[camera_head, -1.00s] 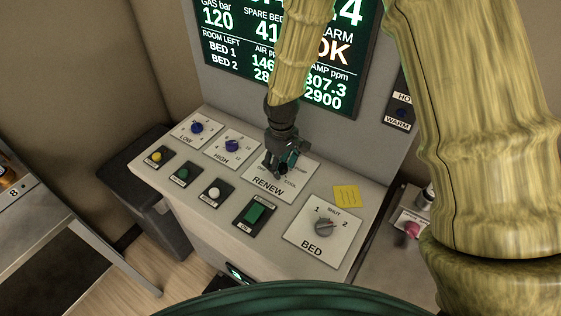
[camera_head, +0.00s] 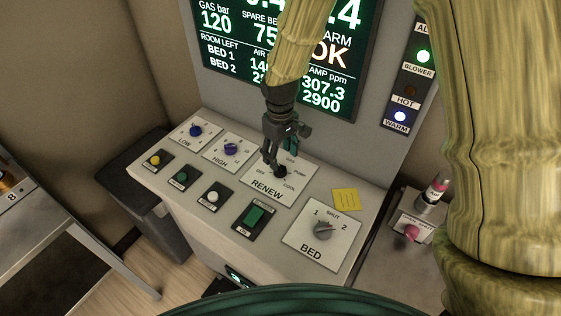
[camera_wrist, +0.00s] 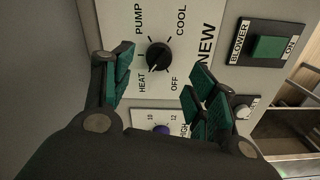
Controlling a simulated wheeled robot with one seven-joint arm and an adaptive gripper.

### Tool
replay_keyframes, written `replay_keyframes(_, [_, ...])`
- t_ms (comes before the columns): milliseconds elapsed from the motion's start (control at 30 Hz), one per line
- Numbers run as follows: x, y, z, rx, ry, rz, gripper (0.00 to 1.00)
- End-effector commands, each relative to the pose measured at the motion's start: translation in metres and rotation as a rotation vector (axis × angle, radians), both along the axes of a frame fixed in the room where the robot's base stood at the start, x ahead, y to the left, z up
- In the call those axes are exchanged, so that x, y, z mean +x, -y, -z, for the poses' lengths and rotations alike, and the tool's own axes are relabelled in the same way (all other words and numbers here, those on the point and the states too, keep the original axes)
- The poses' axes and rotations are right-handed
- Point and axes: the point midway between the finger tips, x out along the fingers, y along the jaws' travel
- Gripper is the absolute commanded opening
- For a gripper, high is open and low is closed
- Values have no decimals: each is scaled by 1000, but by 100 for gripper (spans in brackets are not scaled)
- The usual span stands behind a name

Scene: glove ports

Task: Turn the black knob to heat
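The black knob (camera_wrist: 158,57) sits on the white RENEW plate (camera_wrist: 118,75), with PUMP, COOL, HEAT and OFF printed around it. In the wrist view its light mark is at the lower left, toward HEAT. In the head view the knob (camera_head: 280,171) shows just below my gripper (camera_head: 273,158). My gripper is open and empty. In the wrist view its green-padded fingers stand apart on the left and right, with the knob between and beyond them, not touching it.
LOW (camera_head: 195,131) and HIGH (camera_head: 231,149) blue knobs lie left of the plate. The green BLOWER switch (camera_head: 254,215) and BED knob (camera_head: 323,230) are nearer. A yellow note (camera_head: 345,199) lies right. The display (camera_head: 340,75) stands behind; the WARM lamp (camera_head: 400,117) is lit.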

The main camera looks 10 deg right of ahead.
Motion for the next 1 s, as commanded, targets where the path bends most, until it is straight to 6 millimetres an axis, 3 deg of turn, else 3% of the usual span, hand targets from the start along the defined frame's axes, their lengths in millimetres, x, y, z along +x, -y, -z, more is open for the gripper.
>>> replay_keyframes(200, [0, 0, -34, 0, 2, -1, 58])
replay_keyframes(400, [-1, 0, -53, -1, 0, 0, 58])
replay_keyframes(867, [-2, 0, -58, -1, 0, 2, 58])
replay_keyframes(1000, [-1, 9, -57, -2, 0, 73, 58])
